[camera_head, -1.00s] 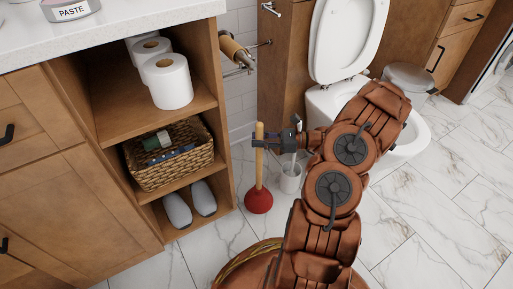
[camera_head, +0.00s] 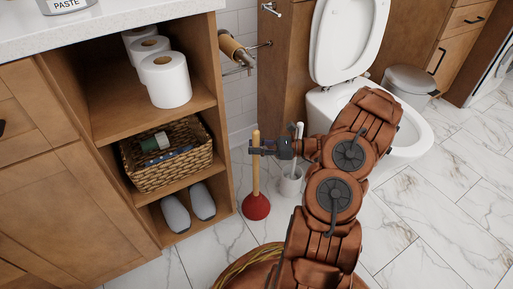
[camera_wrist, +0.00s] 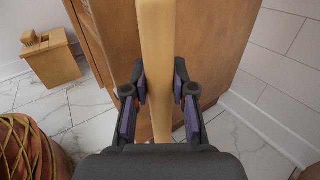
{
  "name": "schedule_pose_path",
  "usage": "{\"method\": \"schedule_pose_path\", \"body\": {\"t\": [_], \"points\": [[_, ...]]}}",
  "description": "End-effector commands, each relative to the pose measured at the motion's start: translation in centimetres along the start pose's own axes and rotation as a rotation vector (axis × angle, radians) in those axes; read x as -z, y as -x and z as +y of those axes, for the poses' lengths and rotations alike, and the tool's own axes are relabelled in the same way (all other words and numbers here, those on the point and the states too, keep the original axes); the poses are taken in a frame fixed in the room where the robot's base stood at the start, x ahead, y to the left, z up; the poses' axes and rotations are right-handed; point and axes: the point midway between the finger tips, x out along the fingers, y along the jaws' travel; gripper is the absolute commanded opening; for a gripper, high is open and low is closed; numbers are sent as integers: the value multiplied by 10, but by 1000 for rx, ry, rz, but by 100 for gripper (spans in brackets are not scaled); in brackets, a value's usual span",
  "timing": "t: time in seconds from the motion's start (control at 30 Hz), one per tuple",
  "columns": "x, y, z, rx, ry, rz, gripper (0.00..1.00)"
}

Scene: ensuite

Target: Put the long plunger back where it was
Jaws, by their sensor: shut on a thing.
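The long plunger has a wooden handle (camera_head: 256,168) and a red rubber cup (camera_head: 256,207). It stands upright in the head view, just right of the open wooden shelf unit. My gripper (camera_head: 257,150) is shut on the upper part of the handle, reaching in from the right. In the wrist view the handle (camera_wrist: 157,60) runs between the fingers of my gripper (camera_wrist: 160,88). The cup is at or close to the floor; I cannot tell whether it touches. The wrist view does not show the cup.
A toilet brush in a white holder (camera_head: 290,183) stands close to the right of the plunger, near the toilet (camera_head: 372,128). The shelf unit (camera_head: 226,160) stands to the left. A woven basket (camera_head: 170,160) is on its shelf. Marble floor (camera_head: 215,255) is clear in front.

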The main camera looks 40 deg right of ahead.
Motion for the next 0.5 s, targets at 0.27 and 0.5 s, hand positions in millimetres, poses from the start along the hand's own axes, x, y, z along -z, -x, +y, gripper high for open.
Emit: {"method": "schedule_pose_path", "body": {"t": [0.27,0.5], "points": [[2,0,0,-1,0,0,36],[2,0,0,-1,0,0,50]]}}
